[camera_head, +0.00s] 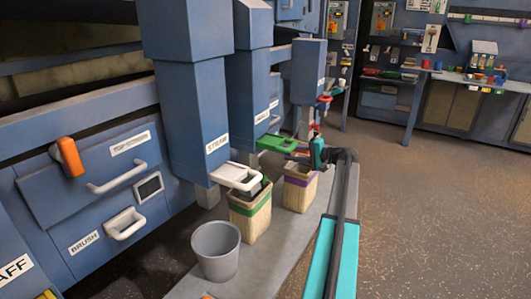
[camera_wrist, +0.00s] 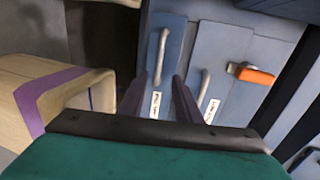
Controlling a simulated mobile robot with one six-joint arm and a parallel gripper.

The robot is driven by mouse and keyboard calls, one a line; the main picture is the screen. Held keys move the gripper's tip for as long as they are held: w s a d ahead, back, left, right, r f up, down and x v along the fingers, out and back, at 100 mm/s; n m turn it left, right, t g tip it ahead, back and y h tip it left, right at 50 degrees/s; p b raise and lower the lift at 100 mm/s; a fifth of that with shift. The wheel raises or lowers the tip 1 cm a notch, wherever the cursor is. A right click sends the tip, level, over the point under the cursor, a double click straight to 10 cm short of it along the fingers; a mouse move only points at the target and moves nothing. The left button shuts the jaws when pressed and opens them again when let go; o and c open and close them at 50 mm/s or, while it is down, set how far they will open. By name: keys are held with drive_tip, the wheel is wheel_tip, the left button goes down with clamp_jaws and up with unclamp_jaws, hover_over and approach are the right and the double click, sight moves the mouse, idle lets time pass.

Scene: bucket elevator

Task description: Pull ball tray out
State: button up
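My gripper (camera_wrist: 158,85) is open, its two dark fingers apart with nothing between them. Ahead of it in the wrist view is a blue panel with a pale upright handle (camera_wrist: 161,55) and a white label below it. This handle lines up with the gap between the fingers and looks apart from them. A second pale handle (camera_wrist: 204,88) with a label is to the right. The label text is too small to read, so I cannot tell which front is the ball tray. In the head view my teal gripper (camera_head: 318,152) is low beside the blue machine.
A beige bin with a purple band (camera_wrist: 58,90) is close on the left; it also shows in the head view (camera_head: 299,190). A green-banded bin (camera_head: 250,213) and a grey bucket (camera_head: 216,250) stand nearer. An orange handle (camera_wrist: 250,73) is at right. Floor (camera_head: 430,200) on the right is clear.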

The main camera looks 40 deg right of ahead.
sight(266, 151)
drive_tip(key=shift+d, duration=0.1)
drive_tip(key=b+x, duration=0.1)
drive_tip(key=x, duration=1.2)
drive_tip(key=shift+w+b, duration=0.25)
drive_tip(key=shift+b, duration=0.1)
drive_tip(key=shift+c, duration=0.4)
clamp_jaws()
